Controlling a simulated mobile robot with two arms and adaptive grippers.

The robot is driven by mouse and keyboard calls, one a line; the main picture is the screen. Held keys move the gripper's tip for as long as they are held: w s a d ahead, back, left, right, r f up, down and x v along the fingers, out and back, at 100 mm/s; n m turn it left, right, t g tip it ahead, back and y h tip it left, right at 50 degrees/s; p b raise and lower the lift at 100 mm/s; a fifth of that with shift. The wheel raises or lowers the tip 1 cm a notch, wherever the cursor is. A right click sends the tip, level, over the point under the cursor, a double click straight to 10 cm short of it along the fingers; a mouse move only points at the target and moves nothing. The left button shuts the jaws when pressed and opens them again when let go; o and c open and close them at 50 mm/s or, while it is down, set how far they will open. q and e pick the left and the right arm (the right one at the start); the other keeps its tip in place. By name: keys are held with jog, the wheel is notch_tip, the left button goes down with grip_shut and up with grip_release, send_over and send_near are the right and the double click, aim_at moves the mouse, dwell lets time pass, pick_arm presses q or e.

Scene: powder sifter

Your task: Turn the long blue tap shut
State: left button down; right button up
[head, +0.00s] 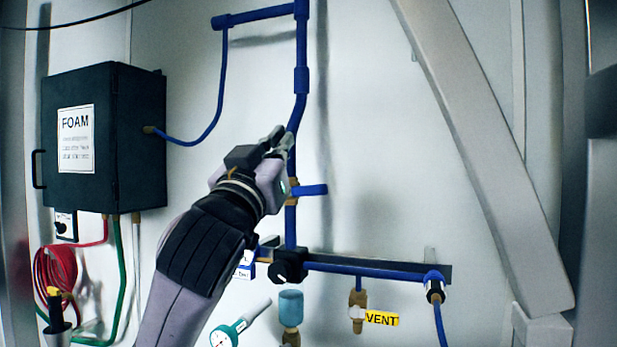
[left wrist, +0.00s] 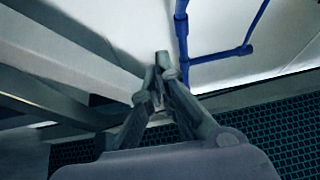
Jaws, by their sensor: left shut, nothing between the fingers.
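The long blue tap (head: 312,190) is a flat blue lever on a brass valve on the vertical blue pipe (head: 300,112). Its lever points right, across the pipe. My left gripper (head: 279,139) is shut and empty, above and slightly left of the tap, its tips close to the pipe. I cannot tell whether they touch it. In the left wrist view the shut fingers (left wrist: 164,66) show beside blue pipes (left wrist: 182,40); the tap cannot be made out there. My left wrist covers the area just left of the valve. My right gripper is not in view.
A dark FOAM box (head: 104,140) hangs at the left, with a red hose (head: 55,275) below. A horizontal blue pipe (head: 360,268), a gauge (head: 224,338), a light-blue cap (head: 290,308) and a VENT tag (head: 382,319) lie below. A diagonal beam (head: 490,150) stands right; wall between is clear.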

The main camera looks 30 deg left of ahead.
pick_arm(q)
notch_tip(320, 180, down, 4)
jog(key=w+n+g+h, duration=0.1)
jog(key=g, duration=0.1)
notch_tip(320, 180, up, 4)
jog(key=f+p, duration=0.1)
jog(key=p, duration=0.5)
send_over(311, 186)
jog(key=s, duration=0.2)
jog(key=f, duration=0.4)
jog(key=shift+d, duration=0.35)
jog(key=shift+d+f+b, duration=0.25)
jog(key=shift+f+b, duration=0.6)
jog(key=shift+f, duration=0.2)
jog(key=shift+d, duration=0.1)
